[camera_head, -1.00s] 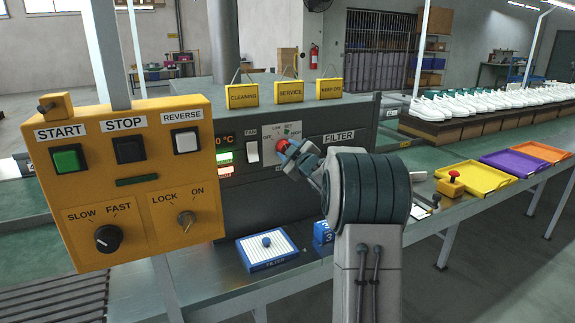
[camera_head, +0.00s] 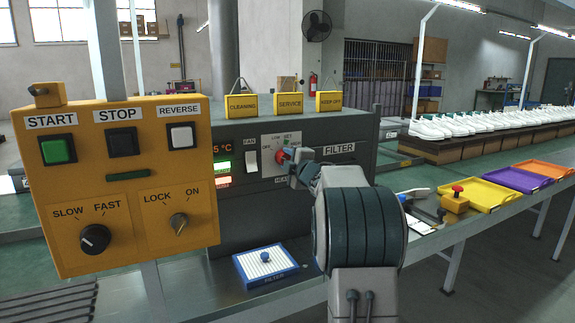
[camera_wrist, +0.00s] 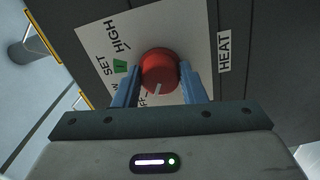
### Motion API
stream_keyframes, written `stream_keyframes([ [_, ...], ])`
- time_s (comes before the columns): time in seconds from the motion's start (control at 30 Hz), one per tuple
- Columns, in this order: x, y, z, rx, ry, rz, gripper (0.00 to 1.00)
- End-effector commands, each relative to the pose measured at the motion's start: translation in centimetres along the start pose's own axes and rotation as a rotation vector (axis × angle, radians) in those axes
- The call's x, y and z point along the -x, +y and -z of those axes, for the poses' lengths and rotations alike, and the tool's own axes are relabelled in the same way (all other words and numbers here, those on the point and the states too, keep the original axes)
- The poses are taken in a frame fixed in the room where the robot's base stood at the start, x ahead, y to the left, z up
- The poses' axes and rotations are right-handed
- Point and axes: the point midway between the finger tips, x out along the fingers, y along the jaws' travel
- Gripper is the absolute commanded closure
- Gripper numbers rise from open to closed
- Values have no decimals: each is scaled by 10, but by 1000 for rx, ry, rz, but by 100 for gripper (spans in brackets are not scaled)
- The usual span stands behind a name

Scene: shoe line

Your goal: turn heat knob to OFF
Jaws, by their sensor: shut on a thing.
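The red heat knob (camera_head: 281,156) sits on a white dial plate on the dark machine front. In the wrist view, the knob (camera_wrist: 160,68) is between the two blue fingers of my gripper (camera_wrist: 160,85), which is shut on it. A white pointer line on the knob points down in that view, towards the partly hidden OFF lettering. Whether it lines up exactly with OFF, I cannot tell. HIGH, SET and a green mark (camera_wrist: 120,66) show on the plate, and the HEAT label (camera_wrist: 224,52) is beside it. In the head view my gripper (camera_head: 289,158) reaches the knob from the right.
A yellow control box (camera_head: 125,185) with buttons and two knobs stands at the left. A white FAN switch (camera_head: 251,161) is left of the heat dial. A blue-framed filter (camera_head: 266,267) lies below. A red-topped yellow block (camera_head: 456,199) and coloured trays are at the right.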

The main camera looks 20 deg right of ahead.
Motion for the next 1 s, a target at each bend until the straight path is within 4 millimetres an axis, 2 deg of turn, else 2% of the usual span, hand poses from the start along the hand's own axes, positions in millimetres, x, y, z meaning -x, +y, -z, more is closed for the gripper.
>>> stream_keyframes([
  [0.43,0,0,0,11,0,1,85],
  [0.47,0,0,0,11,0,1,60],
  [0.53,0,0,0,10,0,1,41],
  [0.87,2,0,0,10,0,0,41],
  [1.0,14,1,0,10,-1,-1,41],
])
